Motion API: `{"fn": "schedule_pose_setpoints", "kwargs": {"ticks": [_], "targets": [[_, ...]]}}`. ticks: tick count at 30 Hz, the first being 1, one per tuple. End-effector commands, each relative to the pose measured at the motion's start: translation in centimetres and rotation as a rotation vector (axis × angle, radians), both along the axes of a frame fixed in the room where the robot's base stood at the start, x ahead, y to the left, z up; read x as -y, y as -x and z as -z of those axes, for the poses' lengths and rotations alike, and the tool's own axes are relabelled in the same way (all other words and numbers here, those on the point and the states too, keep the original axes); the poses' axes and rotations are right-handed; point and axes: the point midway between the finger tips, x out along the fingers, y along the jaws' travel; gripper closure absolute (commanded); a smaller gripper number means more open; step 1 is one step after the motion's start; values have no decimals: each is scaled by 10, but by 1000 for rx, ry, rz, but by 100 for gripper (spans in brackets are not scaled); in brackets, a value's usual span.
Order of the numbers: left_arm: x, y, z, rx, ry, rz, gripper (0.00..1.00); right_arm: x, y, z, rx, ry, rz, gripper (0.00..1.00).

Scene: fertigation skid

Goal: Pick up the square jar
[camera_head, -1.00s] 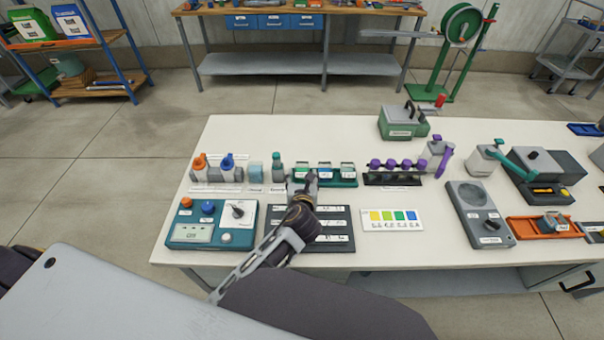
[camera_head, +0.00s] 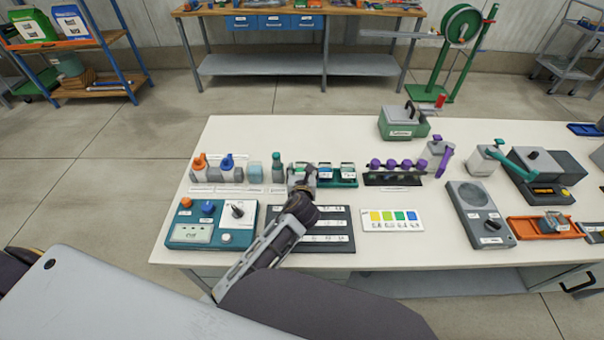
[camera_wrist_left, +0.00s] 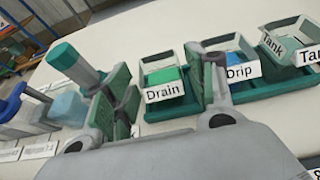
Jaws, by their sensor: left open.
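A pale blue, squarish translucent jar (camera_head: 255,171) stands in the row on the white table, left of a teal-capped bottle (camera_head: 277,168). In the left wrist view the pale blue jar (camera_wrist_left: 68,107) is at the left, partly hidden behind the bottle and a finger. A green rack (camera_head: 343,183) holds square containers labelled Drain (camera_wrist_left: 163,82), Drip (camera_wrist_left: 238,70) and Tank. I cannot tell for certain which square vessel the task means. My left gripper (camera_head: 302,172) is open at the rack's left end, its fingers (camera_wrist_left: 160,78) appearing either side of the Drain container, not visibly closed on it.
A teal control box (camera_head: 212,235) and a dark labelled board (camera_head: 330,243) lie nearer the front edge. Orange-capped (camera_head: 199,167) and blue-capped (camera_head: 227,167) bottles stand left. A purple-knobbed rack (camera_head: 393,180) stands right.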

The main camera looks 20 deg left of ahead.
Motion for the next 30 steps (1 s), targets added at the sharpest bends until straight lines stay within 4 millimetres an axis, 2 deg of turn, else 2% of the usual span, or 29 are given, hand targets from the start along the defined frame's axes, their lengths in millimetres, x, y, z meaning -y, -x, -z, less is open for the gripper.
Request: {"fn": "schedule_pose_setpoints", "kwargs": {"ticks": [3,9,26,30], "targets": [[-5,-13,4,0,1,-1,45,0,-9,1,9,0,0,46],[-9,-27,11,0,0,-1,45,3,-17,1,20,3,-1,46],[-10,-30,12,0,0,0,45,9,0,2,1,9,-2,46],[-10,-30,12,0,0,0,61,8,1,2,0,9,-2,46]]}}
